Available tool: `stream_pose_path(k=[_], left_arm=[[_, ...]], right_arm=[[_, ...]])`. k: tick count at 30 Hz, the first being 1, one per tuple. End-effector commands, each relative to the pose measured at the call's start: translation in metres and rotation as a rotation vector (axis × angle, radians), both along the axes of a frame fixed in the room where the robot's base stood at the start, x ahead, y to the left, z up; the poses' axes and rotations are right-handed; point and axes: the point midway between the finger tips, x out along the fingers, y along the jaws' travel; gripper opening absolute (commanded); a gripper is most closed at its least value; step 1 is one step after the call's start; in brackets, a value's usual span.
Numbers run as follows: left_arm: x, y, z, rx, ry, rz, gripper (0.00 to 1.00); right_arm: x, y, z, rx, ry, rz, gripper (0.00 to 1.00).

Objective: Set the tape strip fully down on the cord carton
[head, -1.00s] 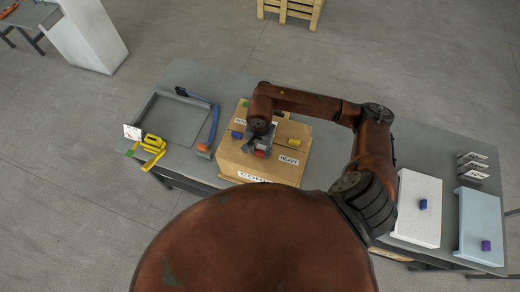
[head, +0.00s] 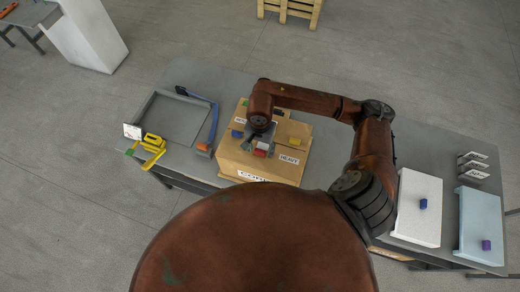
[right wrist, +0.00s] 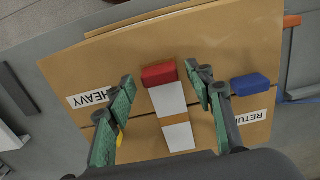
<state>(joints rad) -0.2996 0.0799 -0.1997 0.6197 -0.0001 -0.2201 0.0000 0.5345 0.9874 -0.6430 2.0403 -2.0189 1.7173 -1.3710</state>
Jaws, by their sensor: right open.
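The cord carton (head: 233,168) is a brown box on the table, with a "HEAVY" label on its top. In the right wrist view, its top (right wrist: 120,60) bears a pale tape strip (right wrist: 169,100) with a red block (right wrist: 159,75) at its far end. The strip shows as white pieces running toward the camera; I cannot tell whether all of it lies flat. My right gripper (head: 259,148) is over the carton top. In the right wrist view its green-padded fingers (right wrist: 160,80) stand open on either side of the red block and strip, apart from them.
A blue block (right wrist: 250,84) and a yellow block (head: 295,141) are on the carton top. Left of the carton lie a blue-and-orange tool (head: 210,130), a grey tray (head: 150,108) and a yellow tool (head: 152,147). White (head: 415,225) and pale blue (head: 480,240) panels lie at the right.

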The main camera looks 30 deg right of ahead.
Motion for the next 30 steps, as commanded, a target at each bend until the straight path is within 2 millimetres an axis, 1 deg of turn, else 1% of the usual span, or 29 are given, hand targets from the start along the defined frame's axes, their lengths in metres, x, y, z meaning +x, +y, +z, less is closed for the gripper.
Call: stream_pose_path(k=[1,9,12,15,18,21,30], left_arm=[[-0.001,0.0,-0.005,0.0,0.001,0.0,0.4],[-0.002,0.0,-0.02,0.0,0.003,0.0,0.4],[-0.002,0.0,-0.023,0.0,0.003,0.0,0.4],[-0.002,0.0,-0.026,0.0,0.003,0.0,0.4],[-0.002,0.0,-0.027,0.0,0.003,0.0,0.4],[-0.002,0.0,-0.027,0.0,0.003,0.0,0.4],[-0.002,0.0,-0.027,0.0,0.003,0.0,0.4]], right_arm=[[0.002,0.0,0.008,-0.001,-0.008,0.002,0.48],[0.002,-0.001,0.065,-0.003,-0.007,0.003,0.48],[0.002,-0.001,0.083,-0.003,-0.006,0.001,0.48],[0.001,0.0,0.097,-0.002,-0.004,0.001,0.48],[0.001,0.0,0.105,-0.002,-0.003,0.0,0.48],[0.0,-0.001,0.109,-0.002,-0.001,0.0,0.48],[0.0,0.0,0.11,-0.002,-0.001,0.0,0.48]])
